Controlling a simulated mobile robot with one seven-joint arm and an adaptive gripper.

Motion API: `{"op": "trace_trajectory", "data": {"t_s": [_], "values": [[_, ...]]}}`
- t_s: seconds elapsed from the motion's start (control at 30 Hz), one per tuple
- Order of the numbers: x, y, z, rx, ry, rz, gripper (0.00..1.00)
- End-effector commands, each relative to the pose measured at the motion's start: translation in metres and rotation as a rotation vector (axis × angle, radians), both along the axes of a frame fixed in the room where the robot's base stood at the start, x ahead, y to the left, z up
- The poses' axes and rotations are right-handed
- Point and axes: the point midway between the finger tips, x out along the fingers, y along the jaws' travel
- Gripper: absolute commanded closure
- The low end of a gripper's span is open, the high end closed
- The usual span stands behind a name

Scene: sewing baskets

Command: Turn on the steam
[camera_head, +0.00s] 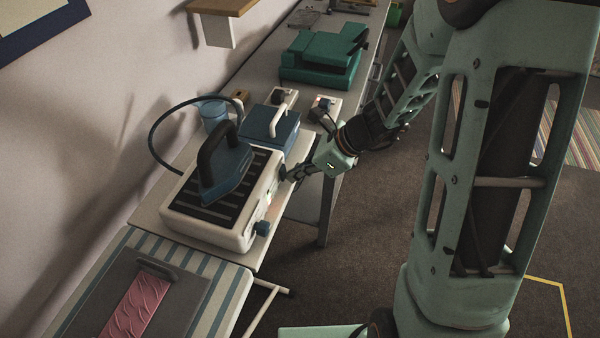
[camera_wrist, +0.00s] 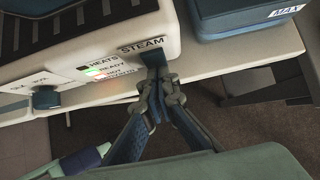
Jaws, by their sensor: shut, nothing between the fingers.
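A white steam station (camera_head: 206,228) with a dark slatted top stands on the table in the head view. A blue iron (camera_head: 226,172) with a black handle and hose rests on it. My gripper (camera_head: 290,176) is shut at the station's right side, near its far corner. Lit indicators (camera_wrist: 97,70) and a blue knob (camera_wrist: 45,97) are to the left.
A blue box (camera_head: 270,128) stands behind the station, with a blue cup (camera_head: 212,112) beside it. A green machine (camera_head: 322,58) is farther back. A striped ironing board (camera_head: 225,290) with pink cloth (camera_head: 137,305) is in front. The floor to the right is open.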

Motion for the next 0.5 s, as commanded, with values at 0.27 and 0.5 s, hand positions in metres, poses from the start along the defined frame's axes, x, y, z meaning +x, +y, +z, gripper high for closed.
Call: {"op": "trace_trajectory", "data": {"t_s": [0.27,0.5], "values": [[0.0021,0.0059,-0.0045,0.001,0.000,0.001,1.00],[0.0018,0.0056,-0.0017,0.002,-0.001,0.001,1.00]]}}
